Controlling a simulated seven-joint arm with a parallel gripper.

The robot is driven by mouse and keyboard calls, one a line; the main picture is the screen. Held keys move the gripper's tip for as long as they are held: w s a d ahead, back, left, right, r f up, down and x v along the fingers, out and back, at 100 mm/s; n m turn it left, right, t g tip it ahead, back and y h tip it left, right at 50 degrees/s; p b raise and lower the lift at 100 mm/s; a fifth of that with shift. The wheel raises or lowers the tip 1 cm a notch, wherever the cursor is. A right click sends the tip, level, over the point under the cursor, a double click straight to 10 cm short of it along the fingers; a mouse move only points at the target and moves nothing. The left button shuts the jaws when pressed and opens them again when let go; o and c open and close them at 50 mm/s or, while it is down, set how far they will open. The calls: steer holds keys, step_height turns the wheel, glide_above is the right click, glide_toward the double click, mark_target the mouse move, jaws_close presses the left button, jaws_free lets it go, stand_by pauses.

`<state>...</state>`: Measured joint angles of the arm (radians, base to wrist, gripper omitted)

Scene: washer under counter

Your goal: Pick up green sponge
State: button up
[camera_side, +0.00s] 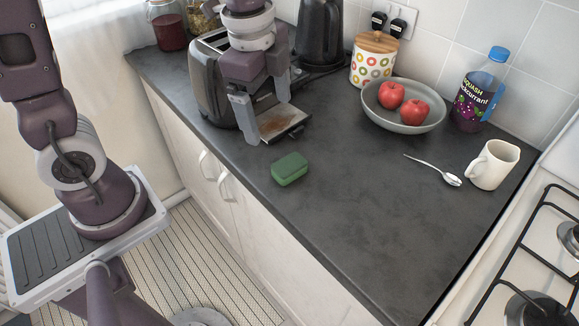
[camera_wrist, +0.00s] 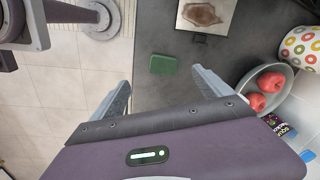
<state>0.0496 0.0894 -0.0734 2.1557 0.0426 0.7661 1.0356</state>
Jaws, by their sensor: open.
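The green sponge (camera_side: 289,169) lies flat on the dark grey counter, close to its front edge. It also shows in the wrist view (camera_wrist: 162,65), ahead of my fingers and roughly between them. My gripper (camera_side: 276,120) is open and empty, above the counter to the upper left of the sponge in the side view. In the wrist view its two spread fingers (camera_wrist: 163,88) stand apart, not touching the sponge.
A bowl (camera_side: 405,125) of two red apples, a patterned jar (camera_side: 374,62), a bottle (camera_side: 478,100), a spoon (camera_side: 434,171) and a mug (camera_side: 494,164) stand further right. The counter right of the sponge is clear.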

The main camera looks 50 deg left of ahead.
mark_target(289, 162)
steer(key=w+f+m, duration=0.1)
steer(key=f, duration=0.1)
steer(key=w+d+f+m+g, duration=0.1)
steer(key=f+m, duration=0.1)
steer(key=w+f+m, duration=0.1)
steer(key=f, duration=0.2)
steer(key=shift+w+d+m+g, duration=0.15)
steer(key=shift+d+m+g, duration=0.15)
steer(key=shift+d+m, duration=0.1)
step_height(289, 162, down, 7)
steer(key=shift+a+r, duration=0.1)
steer(key=shift+a, duration=0.05)
steer(key=c, duration=1.4)
